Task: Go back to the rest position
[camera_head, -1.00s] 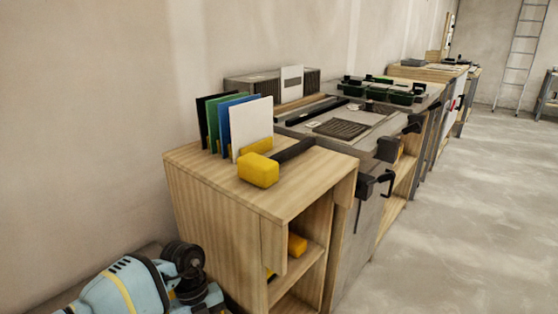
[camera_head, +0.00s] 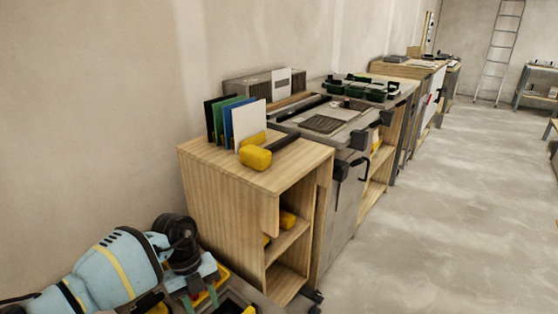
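A yellow-headed mallet (camera_head: 256,157) with a dark handle lies on the near wooden cabinet (camera_head: 225,193). Behind it, thin upright panels stand in a row: black, green, blue and a white panel (camera_head: 249,122) in front.
More benches line the wall. A ladder (camera_head: 497,55) leans at the back. The floor (camera_head: 440,215) at right is largely clear.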

